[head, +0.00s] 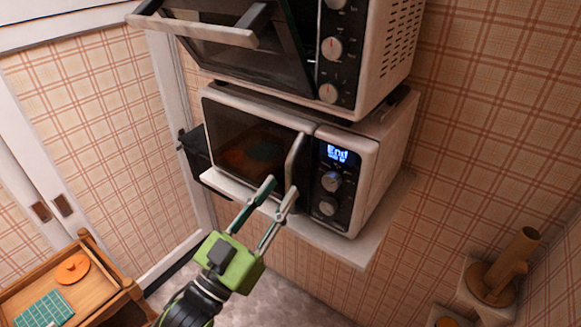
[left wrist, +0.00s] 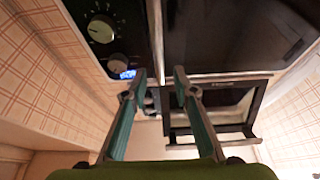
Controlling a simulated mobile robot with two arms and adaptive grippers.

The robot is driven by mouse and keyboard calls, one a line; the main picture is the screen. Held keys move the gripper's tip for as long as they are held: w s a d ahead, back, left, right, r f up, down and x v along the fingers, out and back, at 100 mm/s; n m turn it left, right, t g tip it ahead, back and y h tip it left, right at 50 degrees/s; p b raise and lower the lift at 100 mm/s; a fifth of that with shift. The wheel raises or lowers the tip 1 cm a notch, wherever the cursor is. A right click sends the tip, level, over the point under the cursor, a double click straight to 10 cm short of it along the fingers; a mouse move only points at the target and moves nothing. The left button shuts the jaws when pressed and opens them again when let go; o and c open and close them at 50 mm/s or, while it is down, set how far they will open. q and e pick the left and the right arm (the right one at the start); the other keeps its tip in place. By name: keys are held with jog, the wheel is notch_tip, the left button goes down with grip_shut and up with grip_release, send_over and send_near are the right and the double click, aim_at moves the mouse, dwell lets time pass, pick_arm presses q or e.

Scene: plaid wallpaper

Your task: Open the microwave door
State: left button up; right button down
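The microwave (head: 240,140) is white with a dark glass door, shut, and stands on a white shelf. Its pale upright handle (head: 296,158) is at the door's right edge, beside a panel with a lit "End" display (head: 336,153) and two knobs. My left gripper (head: 281,187) is open and empty, its fingertips near the handle's lower end. In the left wrist view, which looks turned over, the fingertips (left wrist: 160,71) are apart, with the pale handle strip (left wrist: 155,35) lined up between them. I cannot tell whether they touch it. My right gripper is out of view.
An oven (head: 240,45) with a tilted-open door and protruding bar handle sits directly above the microwave. A dark object (head: 194,150) is left of it. A wooden tray-like stand (head: 95,280) is lower left; wooden items (head: 495,280) are lower right.

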aim_at(287, 180)
pick_arm(q)
jog(key=p+x, duration=0.1)
jog(key=x, duration=0.3)
jog(key=shift+w+d+r, duration=0.15)
jog(key=shift+w+d, duration=0.1)
jog(key=shift+w, duration=0.05)
grip_shut()
